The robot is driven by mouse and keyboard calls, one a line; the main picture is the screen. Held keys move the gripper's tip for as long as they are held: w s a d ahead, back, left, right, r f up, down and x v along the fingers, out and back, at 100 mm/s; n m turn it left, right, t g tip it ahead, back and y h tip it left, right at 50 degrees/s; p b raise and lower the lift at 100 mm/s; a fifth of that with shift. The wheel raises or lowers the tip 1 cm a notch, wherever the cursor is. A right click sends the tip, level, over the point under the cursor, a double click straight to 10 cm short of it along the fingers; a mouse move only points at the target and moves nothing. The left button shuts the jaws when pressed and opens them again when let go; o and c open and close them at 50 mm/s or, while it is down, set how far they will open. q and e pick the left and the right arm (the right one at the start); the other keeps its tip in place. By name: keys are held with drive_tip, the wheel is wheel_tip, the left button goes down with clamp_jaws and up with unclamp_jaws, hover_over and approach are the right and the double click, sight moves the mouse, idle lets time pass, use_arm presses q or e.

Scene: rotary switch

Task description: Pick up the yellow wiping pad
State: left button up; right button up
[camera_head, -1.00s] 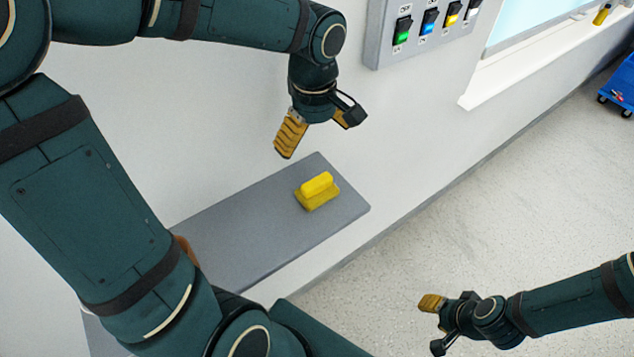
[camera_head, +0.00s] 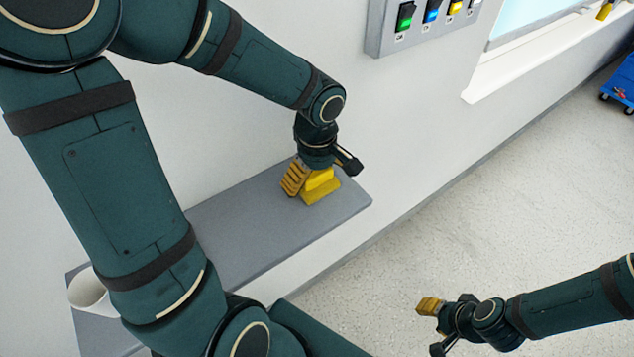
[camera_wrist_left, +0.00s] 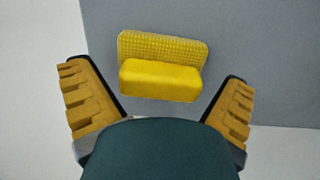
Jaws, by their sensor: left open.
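The yellow wiping pad (camera_head: 322,190) lies near the right end of a grey shelf (camera_head: 250,222), a block-shaped grip on top of its flat base. My left gripper (camera_head: 322,172) points down at it from above, and its fingers hide part of it. In the left wrist view the pad (camera_wrist_left: 160,78) lies ahead of the two spread fingers of the left gripper (camera_wrist_left: 157,108), with gaps at both sides. My left gripper is open and empty. My right gripper (camera_head: 432,328) is at the lower right over the floor, far from the pad; its finger opening is unclear.
A switch panel (camera_head: 420,22) with several coloured rocker switches is on the wall above. A white cylinder (camera_head: 88,292) stands at the lower left, partly behind my arm. A blue cart (camera_head: 620,82) is at the far right.

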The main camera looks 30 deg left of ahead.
sight(317, 173)
use_arm(q)
drive_tip(key=c, duration=1.1)
wheel_tip(317, 173, up, 10)
drive_tip(key=shift+r+p, duration=0.1)
drive_tip(key=shift+p, duration=1.05)
drive_tip(key=o, duration=0.4)
drive_tip(key=c, duration=0.4)
drive_tip(key=shift+o, duration=0.2)
drive_tip(key=shift+f, duration=0.2)
